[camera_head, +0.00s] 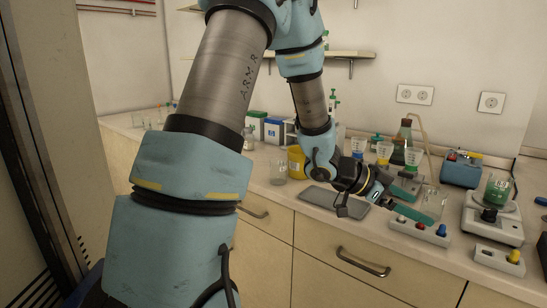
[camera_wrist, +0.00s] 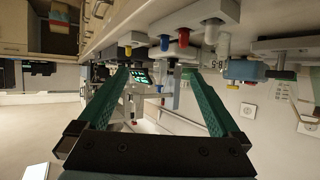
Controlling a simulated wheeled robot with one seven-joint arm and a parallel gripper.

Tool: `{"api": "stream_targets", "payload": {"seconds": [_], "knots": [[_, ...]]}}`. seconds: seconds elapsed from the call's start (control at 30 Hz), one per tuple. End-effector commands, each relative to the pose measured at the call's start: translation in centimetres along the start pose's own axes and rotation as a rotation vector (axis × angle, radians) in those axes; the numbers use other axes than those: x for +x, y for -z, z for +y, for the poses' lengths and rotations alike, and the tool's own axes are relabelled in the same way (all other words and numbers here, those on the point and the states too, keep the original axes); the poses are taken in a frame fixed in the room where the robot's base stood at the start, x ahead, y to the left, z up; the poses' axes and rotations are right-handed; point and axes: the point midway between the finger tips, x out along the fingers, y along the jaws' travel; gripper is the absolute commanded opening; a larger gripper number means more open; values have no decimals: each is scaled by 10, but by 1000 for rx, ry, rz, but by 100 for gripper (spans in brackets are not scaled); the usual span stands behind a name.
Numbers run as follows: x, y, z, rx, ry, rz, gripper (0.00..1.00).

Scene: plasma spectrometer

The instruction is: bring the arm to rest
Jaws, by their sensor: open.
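My arm (camera_head: 225,70) reaches from the front left over the counter and bends down at its far end. My gripper (camera_head: 424,204) hangs over the counter near the grey tray, its green fingers pointing right. In the wrist view my gripper (camera_wrist: 157,74) shows its two green fingers spread well apart. Nothing is held between them. The view between the fingers is sideways, with bench equipment beyond the tips.
A grey tray (camera_head: 335,201) lies under the wrist. A white device with a green beaker (camera_head: 497,190) and a blue box (camera_head: 461,169) stand right. Bottles and funnels stand behind. Drawers (camera_head: 340,262) front the counter.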

Motion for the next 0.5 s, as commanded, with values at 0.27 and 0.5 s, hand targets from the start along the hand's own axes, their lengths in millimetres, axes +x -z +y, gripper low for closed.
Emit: {"api": "stream_targets", "payload": {"seconds": [0.27,0.5], "knots": [[-32,-21,-43,-58,213,-103,100],[-94,-59,-88,-187,490,-263,100]]}}
